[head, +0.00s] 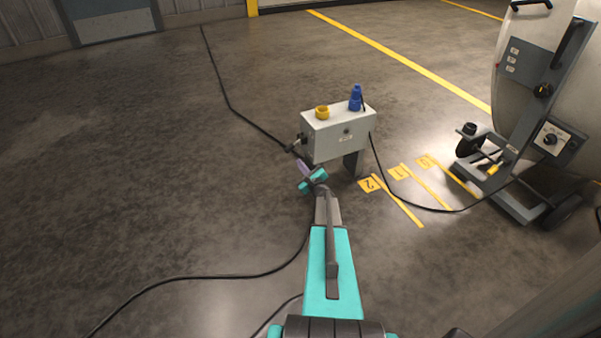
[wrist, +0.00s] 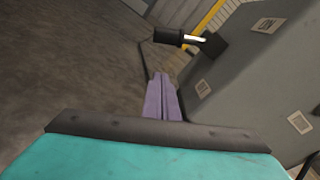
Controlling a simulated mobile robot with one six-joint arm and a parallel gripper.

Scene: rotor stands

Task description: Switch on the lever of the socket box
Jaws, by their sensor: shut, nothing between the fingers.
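The grey socket box (head: 335,138) stands on a leg in the middle of the head view. Its top carries a yellow socket (head: 322,112) and a blue plug (head: 356,98) with a black cable. The black lever (head: 297,143) sticks out from the box's left end. In the wrist view the lever (wrist: 170,37) has a dark grip and a bright shaft, beside the box's grey face (wrist: 245,95). My gripper (head: 304,167) is shut and empty just below the lever in the head view. Its purple fingers (wrist: 161,92) point towards the lever's side, apart from it.
A large wheeled machine (head: 545,110) stands at the right. Yellow number tags (head: 370,185) and stripes mark the floor beside the box. Black cables (head: 222,85) cross the floor. The floor at the left is clear.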

